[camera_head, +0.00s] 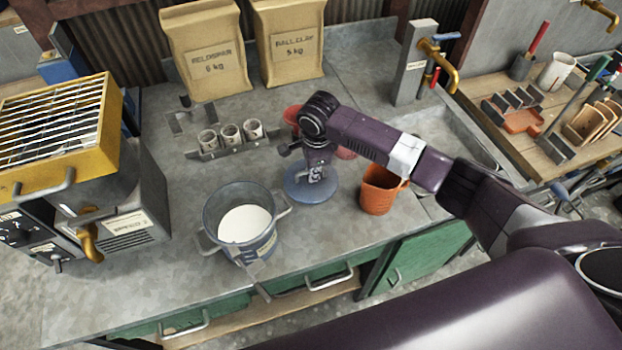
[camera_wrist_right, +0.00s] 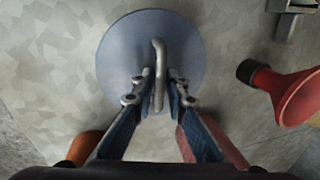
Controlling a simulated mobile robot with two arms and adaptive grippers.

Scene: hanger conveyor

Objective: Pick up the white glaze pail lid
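The pail lid (camera_head: 312,188) is a flat blue-grey disc lying on the grey worktop, right of the pail. In the right wrist view the lid (camera_wrist_right: 150,35) shows a light metal loop handle (camera_wrist_right: 159,60) across its middle. My right gripper (camera_head: 317,175) points down over the lid. In the wrist view its two fingers (camera_wrist_right: 159,92) stand on either side of the handle, with narrow gaps that look clear of it. The glaze pail (camera_head: 243,222) stands uncovered with white liquid inside. My left gripper is not in view.
An orange bucket (camera_head: 380,190) stands close to the right of the lid. A red funnel-like item (camera_wrist_right: 290,92) lies near it in the wrist view. A rack of small cups (camera_head: 230,137) and paper sacks (camera_head: 205,55) are behind. A yellow-topped machine (camera_head: 80,170) fills the left.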

